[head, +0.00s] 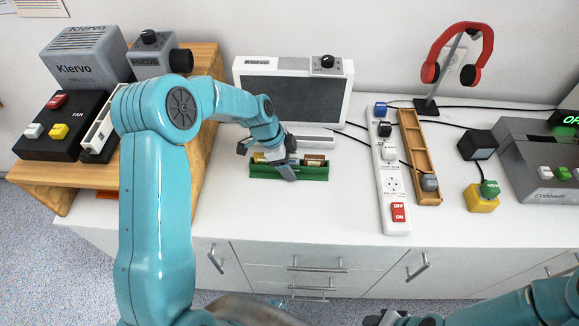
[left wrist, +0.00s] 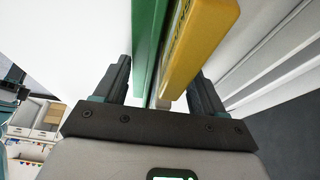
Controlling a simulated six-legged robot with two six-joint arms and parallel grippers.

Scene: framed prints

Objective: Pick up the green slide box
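The green slide box (head: 314,173) is a long, low tray on the white counter, in front of the monitor. Yellow and brown pieces (head: 314,160) sit in it. My left gripper (head: 285,165) is down at its left-middle part, one finger in front of its near wall. In the left wrist view, a green wall (left wrist: 149,40) and a yellow piece (left wrist: 203,38) lie between the spread fingers of my left gripper (left wrist: 162,85). A thin gap shows between one finger and the green wall. My right gripper (head: 388,318) shows only partly at the bottom edge.
A white monitor (head: 293,65) stands behind the box. A wooden shelf (head: 200,130) stands left. The counter in front of the box is clear.

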